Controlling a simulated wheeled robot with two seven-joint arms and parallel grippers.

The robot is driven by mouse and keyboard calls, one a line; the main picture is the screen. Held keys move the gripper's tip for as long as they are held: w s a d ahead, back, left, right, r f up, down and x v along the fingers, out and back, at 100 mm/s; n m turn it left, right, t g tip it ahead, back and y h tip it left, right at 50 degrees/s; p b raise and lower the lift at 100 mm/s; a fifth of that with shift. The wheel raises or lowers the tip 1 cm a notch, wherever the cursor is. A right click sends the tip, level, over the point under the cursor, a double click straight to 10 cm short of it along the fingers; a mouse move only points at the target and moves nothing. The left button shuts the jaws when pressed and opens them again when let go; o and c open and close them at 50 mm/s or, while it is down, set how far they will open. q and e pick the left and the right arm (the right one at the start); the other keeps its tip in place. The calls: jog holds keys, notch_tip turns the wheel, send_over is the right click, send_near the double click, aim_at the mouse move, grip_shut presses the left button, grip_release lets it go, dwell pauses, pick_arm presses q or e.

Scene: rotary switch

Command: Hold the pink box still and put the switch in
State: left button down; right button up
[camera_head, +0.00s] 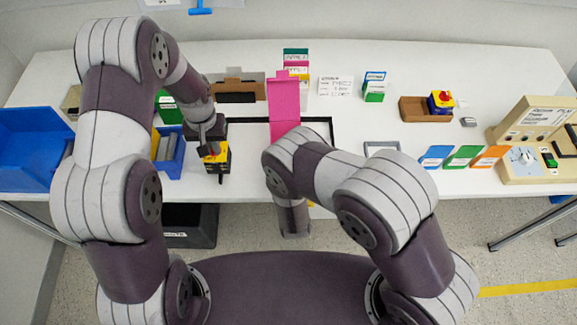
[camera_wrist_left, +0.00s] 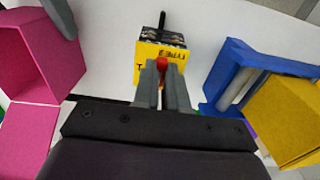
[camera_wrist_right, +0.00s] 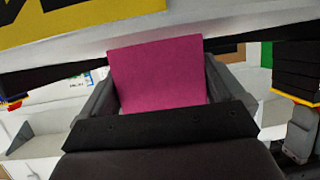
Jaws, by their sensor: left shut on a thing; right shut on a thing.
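The switch (camera_head: 217,158) has a yellow plate, a red knob and a black body. My left gripper (camera_head: 212,142) is shut on it by the red knob, above the table left of the pink box. In the left wrist view the switch (camera_wrist_left: 160,55) hangs between the fingertips. The pink box (camera_head: 284,103) has its long flap raised; its open end (camera_wrist_left: 42,55) shows at the left of the left wrist view. My right gripper (camera_wrist_right: 160,90) is shut on the pink box (camera_wrist_right: 157,72); my right arm hides this grip in the head view.
A blue bin (camera_head: 168,150) with a yellow item stands left of the switch. A cardboard box (camera_head: 237,88) lies behind. Another switch (camera_head: 440,101) sits in a brown tray at right. Cards (camera_head: 463,156) and a beige panel (camera_head: 530,140) are farther right.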

pick_arm(q)
jog(key=shift+s+f, duration=0.4)
jog(key=shift+s, duration=0.05)
pick_arm(e)
jog(key=shift+f, duration=0.2)
pick_arm(q)
jog(key=w+d+r, duration=0.3)
jog(key=d+r, duration=0.4)
jog(key=d, duration=0.2)
jog(key=w+d+r, duration=0.2)
jog(key=d+r, duration=0.5)
jog(key=d, duration=0.3)
jog(key=shift+w+n, duration=0.4)
jog(key=shift+f, duration=0.1)
send_near(286, 127)
jog(key=shift+s+f, duration=0.9)
jog(key=shift+s, duration=0.2)
jog(key=shift+s+f, duration=0.9)
jog(key=shift+s, duration=0.15)
jog(key=c, duration=1.1)
grip_release()
